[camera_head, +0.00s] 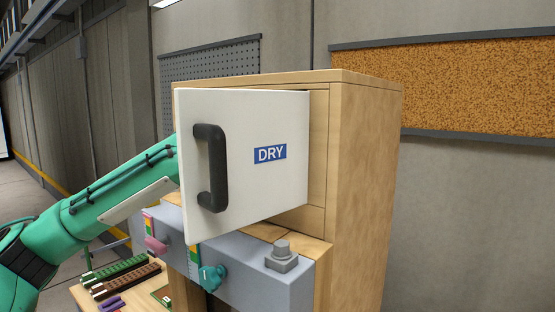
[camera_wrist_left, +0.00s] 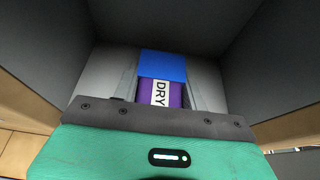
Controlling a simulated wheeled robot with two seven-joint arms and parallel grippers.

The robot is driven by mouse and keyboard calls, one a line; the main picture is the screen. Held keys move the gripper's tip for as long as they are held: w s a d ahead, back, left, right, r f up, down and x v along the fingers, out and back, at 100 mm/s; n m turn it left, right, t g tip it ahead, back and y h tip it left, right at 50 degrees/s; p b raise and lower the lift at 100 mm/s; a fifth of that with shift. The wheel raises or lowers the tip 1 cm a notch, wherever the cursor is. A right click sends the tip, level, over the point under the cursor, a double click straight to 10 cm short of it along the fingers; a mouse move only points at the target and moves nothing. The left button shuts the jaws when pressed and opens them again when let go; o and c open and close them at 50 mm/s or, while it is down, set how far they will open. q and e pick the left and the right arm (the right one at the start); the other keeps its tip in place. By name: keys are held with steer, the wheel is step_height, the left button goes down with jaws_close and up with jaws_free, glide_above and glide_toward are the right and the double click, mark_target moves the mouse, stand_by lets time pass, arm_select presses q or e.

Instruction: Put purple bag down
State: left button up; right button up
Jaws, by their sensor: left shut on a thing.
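The purple bag (camera_wrist_left: 174,96) shows in the left wrist view, with a blue top part and a white label reading DRY. My left gripper (camera_wrist_left: 161,80) is shut on it, with a grey finger on each side. Dark walls surround the bag and gripper, like the inside of a compartment. In the head view my left arm passes behind the white cabinet door (camera_head: 240,185), which carries a blue DRY sign and a black handle. The door hides my left gripper and the bag there. I cannot tell whether the bag touches a surface below. My right gripper is in neither view.
The door hangs open on the wooden cabinet (camera_head: 365,190). A grey panel (camera_head: 245,265) with a teal knob (camera_head: 212,278) and a grey button (camera_head: 282,252) sits below it. A low table (camera_head: 85,296) with green and brown racks stands at lower left.

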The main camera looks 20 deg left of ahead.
arm_select(q)
steer(key=o, duration=1.1)
steer(key=shift+f, duration=0.1)
steer(key=shift+c, duration=0.2)
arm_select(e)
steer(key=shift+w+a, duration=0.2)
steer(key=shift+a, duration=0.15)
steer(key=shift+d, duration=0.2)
arm_select(q)
steer(key=shift+s+a+b, duration=0.1)
steer(key=shift+s+b, duration=0.2)
steer(key=b+v, duration=0.4)
steer(key=v, duration=0.7)
steer(key=shift+s+r, duration=0.25)
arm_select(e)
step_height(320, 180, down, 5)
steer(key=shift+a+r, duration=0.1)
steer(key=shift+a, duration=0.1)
